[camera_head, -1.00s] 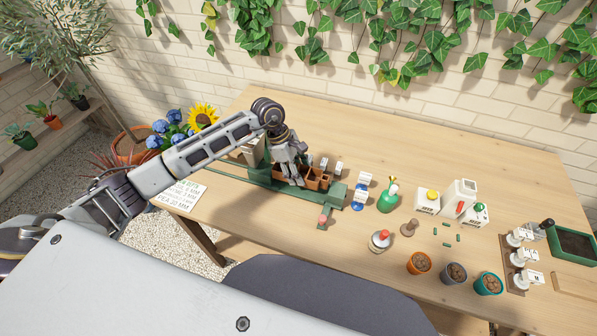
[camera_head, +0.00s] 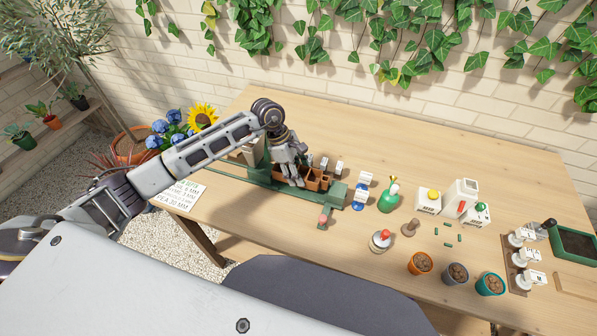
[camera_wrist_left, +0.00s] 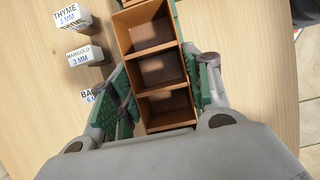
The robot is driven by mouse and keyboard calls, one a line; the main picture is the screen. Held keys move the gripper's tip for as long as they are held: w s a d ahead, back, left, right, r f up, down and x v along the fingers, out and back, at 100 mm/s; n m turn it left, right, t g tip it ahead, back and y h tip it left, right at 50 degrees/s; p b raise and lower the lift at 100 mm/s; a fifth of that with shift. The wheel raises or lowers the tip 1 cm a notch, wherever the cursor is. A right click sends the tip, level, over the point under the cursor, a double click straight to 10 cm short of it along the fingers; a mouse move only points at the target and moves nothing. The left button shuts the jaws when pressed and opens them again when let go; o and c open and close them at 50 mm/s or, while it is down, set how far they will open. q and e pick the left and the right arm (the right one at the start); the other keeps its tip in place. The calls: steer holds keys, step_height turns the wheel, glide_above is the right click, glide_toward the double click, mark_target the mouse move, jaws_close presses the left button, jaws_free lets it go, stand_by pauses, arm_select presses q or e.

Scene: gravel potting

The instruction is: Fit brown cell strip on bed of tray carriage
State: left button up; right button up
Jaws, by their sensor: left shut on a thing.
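The brown cell strip (camera_head: 314,181) is a row of open, empty square cells over the green machine at the left of the table. It fills the middle of the left wrist view (camera_wrist_left: 158,72). My left gripper (camera_head: 292,180) comes down on it from above, with a finger along each long side in the left wrist view (camera_wrist_left: 163,85), and is shut on it. The tray carriage is hard to tell from the green base (camera_head: 335,199); the strip and gripper cover much of it. I cannot tell whether the strip touches its bed. My right gripper is out of view.
Small white labelled blocks (camera_wrist_left: 84,55) stand beside the strip. A red-tipped handle (camera_head: 323,219) projects toward the front. A green bottle (camera_head: 388,200), white containers (camera_head: 428,201) and filled pots (camera_head: 420,263) stand to the right. The table's back right is clear.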

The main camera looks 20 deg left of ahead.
arm_select(q)
steer(key=shift+f+b, duration=1.5)
steer(key=shift+f, duration=0.1)
stand_by(0.8)
steer(key=shift+f+b, duration=0.1)
steer(key=shift+b, duration=0.25)
stand_by(0.7)
steer(key=o, duration=1.3)
steer(key=shift+o, duration=0.2)
steer(key=shift+r+p, duration=1.35)
steer(key=shift+r, duration=2.15)
steer(key=shift+s+f, duration=0.1)
steer(key=shift+s, duration=0.05)
